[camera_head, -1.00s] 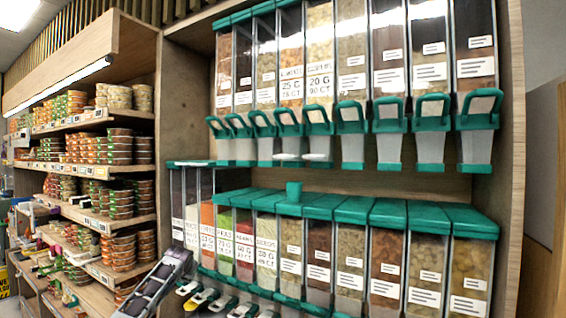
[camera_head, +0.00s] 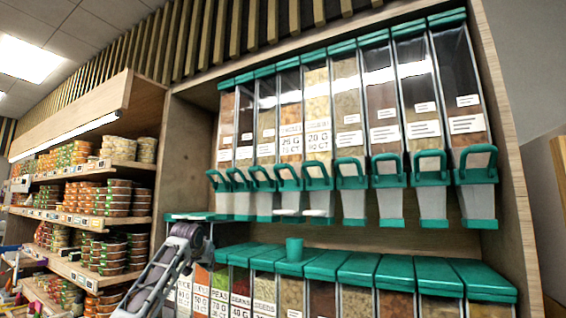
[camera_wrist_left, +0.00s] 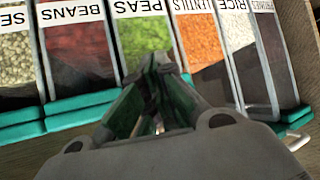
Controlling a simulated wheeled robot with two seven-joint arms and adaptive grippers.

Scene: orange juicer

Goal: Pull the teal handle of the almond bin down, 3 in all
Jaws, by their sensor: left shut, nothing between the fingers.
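The almond bin (camera_head: 291,117) is in the upper row in the head view, a clear bin of tan nuts with a small-print white label reading 25 G, 75 CT. Its teal handle (camera_head: 288,178) is a raised loop at the bin's front, above a pale chute. My left gripper (camera_head: 188,231) is low and left of that handle, well apart from it, near the left end of the lower row. In the left wrist view its fingers (camera_wrist_left: 160,63) are shut and empty, in front of the peas bin (camera_wrist_left: 145,40). The almond handle is outside the wrist view. My right gripper is out of view.
Similar teal handles flank the almond one closely, including the neighbouring 20 G bin's handle (camera_head: 318,176). A wooden side panel (camera_head: 184,150) bounds the bins at left. Shelves of stacked tubs (camera_head: 105,200) stand further left.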

